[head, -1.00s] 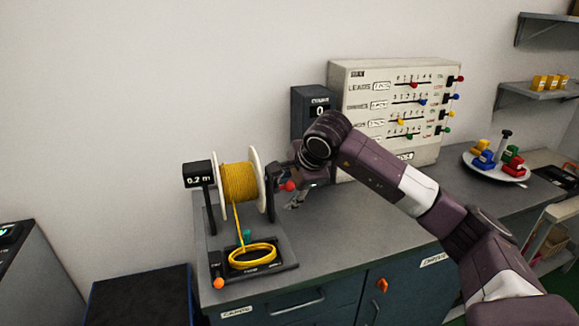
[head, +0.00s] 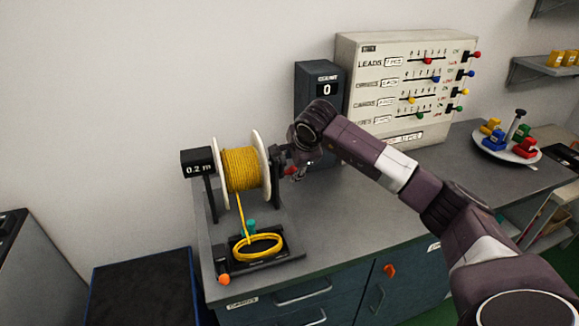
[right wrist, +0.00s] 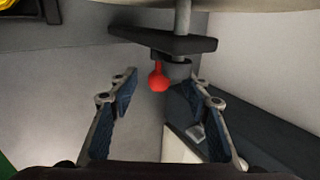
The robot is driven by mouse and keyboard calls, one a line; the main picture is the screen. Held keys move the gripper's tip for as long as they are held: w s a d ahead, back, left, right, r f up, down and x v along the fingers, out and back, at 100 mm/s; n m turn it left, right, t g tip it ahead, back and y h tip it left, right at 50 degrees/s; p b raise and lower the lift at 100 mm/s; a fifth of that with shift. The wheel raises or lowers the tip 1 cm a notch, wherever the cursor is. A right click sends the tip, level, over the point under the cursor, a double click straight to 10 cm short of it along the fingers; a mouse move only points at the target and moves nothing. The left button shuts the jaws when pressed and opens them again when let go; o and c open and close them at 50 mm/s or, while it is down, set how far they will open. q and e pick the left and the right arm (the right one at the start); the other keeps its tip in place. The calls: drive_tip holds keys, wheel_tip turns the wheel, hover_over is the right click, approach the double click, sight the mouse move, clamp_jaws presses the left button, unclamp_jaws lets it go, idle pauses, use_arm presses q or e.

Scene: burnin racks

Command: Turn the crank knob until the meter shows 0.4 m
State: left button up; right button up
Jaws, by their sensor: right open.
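The meter (head: 197,163) reads 0.2 m on its dark display, left of the spool. A yellow cord spool (head: 242,170) with white flanges stands on a dark stand on the counter. The red crank knob (head: 291,170) is at the spool's right side, partly hidden by my right gripper (head: 299,172). In the right wrist view the red knob (right wrist: 158,77) hangs below a dark crank arm (right wrist: 165,43). The fingers of my right gripper (right wrist: 157,98) are open on either side of the knob, with gaps visible. My left gripper is not in view.
A coil of yellow cord (head: 257,247) lies in front of the spool. A dark counter box reading 0 (head: 322,85) and a panel with sliders (head: 398,132) stand behind my right arm. A plate of colored pieces (head: 484,141) is at the right. The counter's front middle is clear.

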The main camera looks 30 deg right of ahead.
sight(289, 171)
drive_tip(key=x, duration=0.4)
drive_tip(key=shift+p, duration=0.35)
drive_tip(key=shift+w+f, duration=0.1)
drive_tip(key=shift+f, duration=0.05)
drive_tip(key=shift+c, duration=1.4)
clamp_jaws()
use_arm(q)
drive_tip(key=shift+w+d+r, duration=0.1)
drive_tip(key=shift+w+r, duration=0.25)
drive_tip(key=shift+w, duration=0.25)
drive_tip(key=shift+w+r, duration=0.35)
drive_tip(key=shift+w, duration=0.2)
use_arm(e)
drive_tip(key=shift+s+a+f, duration=0.1)
drive_tip(key=shift+s+a, duration=0.05)
drive_tip(key=shift+s, duration=0.5)
drive_tip(key=shift+s+a+f, duration=0.1)
drive_tip(key=shift+s, duration=0.6)
drive_tip(key=shift+s+r, duration=0.1)
